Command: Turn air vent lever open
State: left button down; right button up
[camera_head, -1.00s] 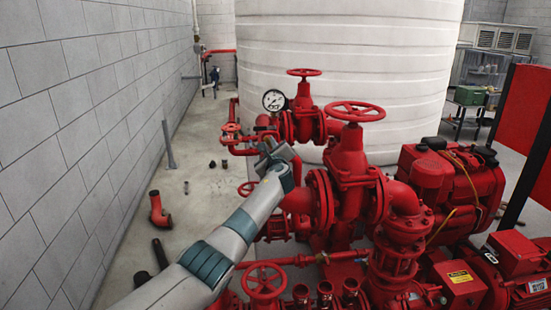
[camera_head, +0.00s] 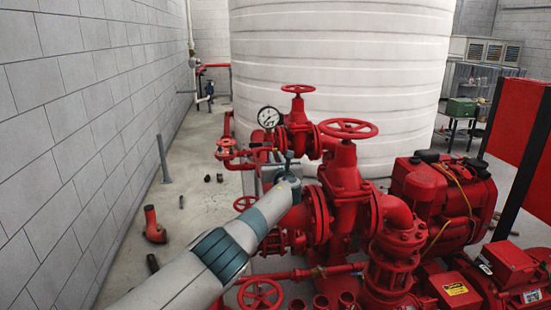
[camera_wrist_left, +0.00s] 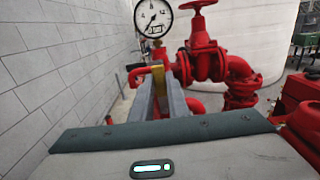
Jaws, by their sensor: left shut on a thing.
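My left gripper (camera_head: 282,163) reaches in beside the red pipework, just below the pressure gauge (camera_head: 269,118). In the left wrist view its two grey fingers (camera_wrist_left: 160,98) are close together, with a small yellow piece (camera_wrist_left: 158,72) between their far ends. This looks like the air vent lever, and the fingers are shut on it. The fingers hide most of it, so its exact angle cannot be told. The gauge also shows in the wrist view (camera_wrist_left: 154,19), above the fingers. My right gripper is not in view.
Red valves with handwheels (camera_head: 348,129) stand close to the right of the gripper. A white tank (camera_head: 340,60) rises behind. A grey block wall (camera_head: 70,140) bounds the left, with loose parts on the floor (camera_head: 190,225).

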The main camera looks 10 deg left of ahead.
pick_arm(q)
jog(key=shift+d+f, duration=0.2)
jog(key=shift+f, duration=0.05)
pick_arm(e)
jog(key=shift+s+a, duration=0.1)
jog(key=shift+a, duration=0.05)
pick_arm(q)
jog(key=c, duration=1.7)
grip_release()
jog(key=shift+d, duration=0.1)
jog(key=shift+r, duration=0.2)
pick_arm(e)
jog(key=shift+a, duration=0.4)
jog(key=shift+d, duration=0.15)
pick_arm(q)
jog(key=shift+s, duration=0.15)
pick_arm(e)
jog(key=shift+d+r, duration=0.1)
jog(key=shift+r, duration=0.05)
